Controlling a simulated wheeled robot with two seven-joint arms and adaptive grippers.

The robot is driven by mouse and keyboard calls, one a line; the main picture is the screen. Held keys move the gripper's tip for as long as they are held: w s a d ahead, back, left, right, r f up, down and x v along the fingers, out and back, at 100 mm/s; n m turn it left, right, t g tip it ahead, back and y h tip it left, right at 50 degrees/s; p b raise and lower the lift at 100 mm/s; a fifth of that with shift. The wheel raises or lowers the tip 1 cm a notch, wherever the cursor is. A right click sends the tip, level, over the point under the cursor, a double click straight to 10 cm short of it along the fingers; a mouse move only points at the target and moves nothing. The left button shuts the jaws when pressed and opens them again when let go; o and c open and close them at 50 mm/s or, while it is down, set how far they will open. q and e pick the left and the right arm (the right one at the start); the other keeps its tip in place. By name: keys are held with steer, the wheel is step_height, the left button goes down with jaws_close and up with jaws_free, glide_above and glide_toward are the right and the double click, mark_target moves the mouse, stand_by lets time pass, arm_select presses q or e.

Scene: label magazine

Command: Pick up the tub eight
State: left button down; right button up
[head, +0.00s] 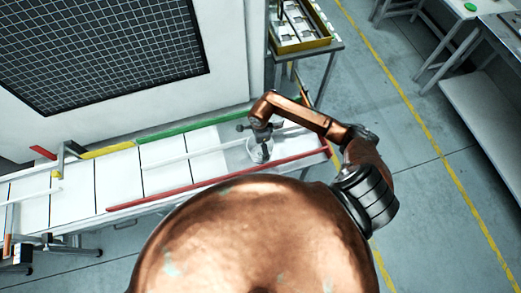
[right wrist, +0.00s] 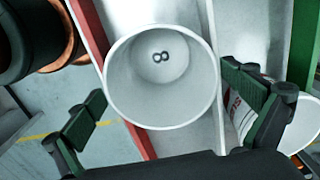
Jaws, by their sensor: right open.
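The tub eight (right wrist: 135,100) is a white round tub, seen from above in the right wrist view, with a dark 8 on its inside bottom. It stands open side up between a red rail and a white rail. My right gripper (right wrist: 164,84) is open above it, one finger at each side of the rim. In the head view my right gripper (head: 261,130) is over the right end of the conveyor, with the pale tub (head: 260,153) partly hidden just below it. My left gripper is not in view.
A second white tub (right wrist: 297,128) with red lettering stands close by, partly hidden behind the right finger. The conveyor (head: 165,178) has a red rail (head: 220,180) in front and a green rail (head: 190,128) behind. A yellow-edged tray (head: 303,44) stands at the back right.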

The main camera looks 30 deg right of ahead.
steer(key=c, duration=0.8)
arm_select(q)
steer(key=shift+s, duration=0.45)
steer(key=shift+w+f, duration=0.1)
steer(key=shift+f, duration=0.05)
arm_select(e)
steer(key=shift+r, duration=0.1)
